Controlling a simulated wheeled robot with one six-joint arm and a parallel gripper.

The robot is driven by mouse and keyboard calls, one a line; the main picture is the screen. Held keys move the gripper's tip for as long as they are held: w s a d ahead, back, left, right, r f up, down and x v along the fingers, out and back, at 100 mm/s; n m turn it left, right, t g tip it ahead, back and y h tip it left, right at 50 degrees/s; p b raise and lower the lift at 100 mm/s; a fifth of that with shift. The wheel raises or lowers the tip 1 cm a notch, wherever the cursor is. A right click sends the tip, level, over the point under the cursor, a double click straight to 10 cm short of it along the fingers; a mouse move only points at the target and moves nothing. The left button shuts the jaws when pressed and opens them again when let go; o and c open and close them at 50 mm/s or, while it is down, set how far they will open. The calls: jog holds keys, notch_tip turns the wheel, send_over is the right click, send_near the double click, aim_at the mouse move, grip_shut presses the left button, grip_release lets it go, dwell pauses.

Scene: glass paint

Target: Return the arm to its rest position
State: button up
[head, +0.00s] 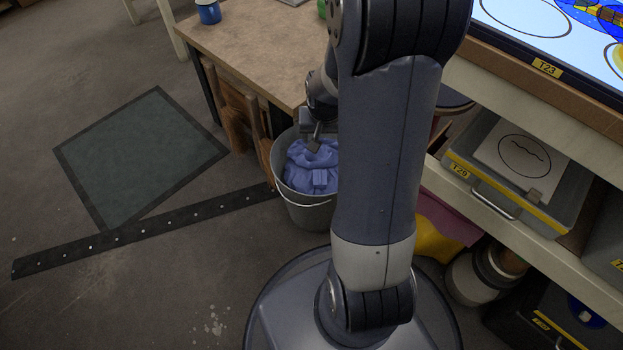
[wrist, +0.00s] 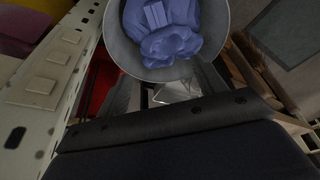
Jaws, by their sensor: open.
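My arm rises through the middle of the head view and hides part of the scene behind it. My gripper (head: 313,143) shows partly behind the arm, over the mouth of a grey bucket (head: 308,214). The bucket holds crumpled blue cloth (head: 297,179). A small blue block-like piece lies on the cloth. In the wrist view the bucket (wrist: 187,73) and the cloth (wrist: 175,45) are at the top. My gripper is open, and I see nothing held in it. Whether its tips touch the cloth cannot be told.
A wooden table (head: 245,40) with a blue mug (head: 208,12) stands behind the bucket. A dark floor mat (head: 135,160) and a black strip lie left, with open floor around.

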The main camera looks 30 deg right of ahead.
jog(key=shift+f, duration=0.1)
jog(key=b+x, duration=0.5)
jog(key=x, duration=0.6)
jog(key=shift+s+r+p, duration=0.1)
jog(key=shift+r+p, duration=2.2)
jog(key=shift+r, duration=0.5)
